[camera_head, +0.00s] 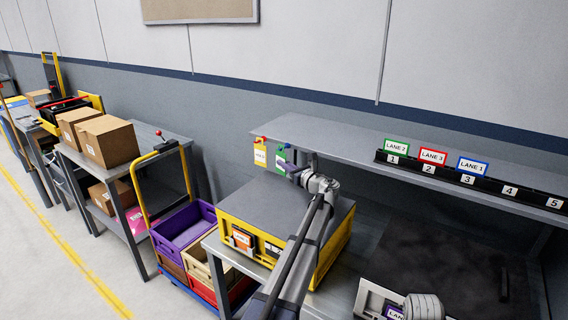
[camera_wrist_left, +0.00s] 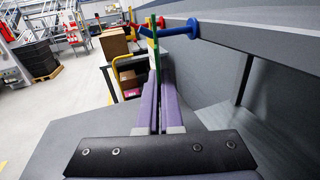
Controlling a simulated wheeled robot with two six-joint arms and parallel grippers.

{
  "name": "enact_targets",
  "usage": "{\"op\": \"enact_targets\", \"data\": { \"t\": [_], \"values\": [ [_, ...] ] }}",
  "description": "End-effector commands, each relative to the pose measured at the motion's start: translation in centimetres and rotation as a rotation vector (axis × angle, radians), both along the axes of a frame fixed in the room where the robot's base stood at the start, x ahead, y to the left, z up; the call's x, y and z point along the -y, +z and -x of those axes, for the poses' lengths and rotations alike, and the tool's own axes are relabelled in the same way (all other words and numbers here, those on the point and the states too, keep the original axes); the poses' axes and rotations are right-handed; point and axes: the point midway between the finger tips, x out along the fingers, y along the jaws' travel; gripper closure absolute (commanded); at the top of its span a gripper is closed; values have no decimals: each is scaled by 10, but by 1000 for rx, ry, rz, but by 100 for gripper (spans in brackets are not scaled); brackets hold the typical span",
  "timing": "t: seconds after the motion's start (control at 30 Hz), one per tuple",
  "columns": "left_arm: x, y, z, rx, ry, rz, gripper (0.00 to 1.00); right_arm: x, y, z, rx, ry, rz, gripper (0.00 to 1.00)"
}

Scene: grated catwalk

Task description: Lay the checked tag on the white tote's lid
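A green-edged tag (camera_head: 281,160) with a white face hangs at the shelf's front edge, by a blue peg. Its check marking is too small to make out. My left gripper (camera_head: 288,167) is at this tag. In the left wrist view the tag shows as a thin green strip (camera_wrist_left: 155,45) edge-on between the purple fingers (camera_wrist_left: 159,84), which look closed on it. A white-walled tote (camera_head: 368,300) with a label card stands at the bottom right. Its lid is hard to make out. My right gripper cannot be made out.
A yellow tote (camera_head: 334,250) with a grey lid stands below my left arm. The shelf (camera_head: 350,148) overhangs the bench and carries lane signs (camera_head: 433,157). Purple and other bins (camera_head: 183,228) stand left.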

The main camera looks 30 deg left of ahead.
Motion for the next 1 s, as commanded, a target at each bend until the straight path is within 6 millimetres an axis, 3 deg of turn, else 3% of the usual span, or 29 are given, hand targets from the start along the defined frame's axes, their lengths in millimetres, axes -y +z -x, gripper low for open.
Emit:
{"op": "enact_targets", "data": {
  "t": [1.0],
  "values": [
    [-2, 9, 20, 0, 0, 0, 100, 0, 9, 0, 0, 0, 0, 55]
  ]
}}
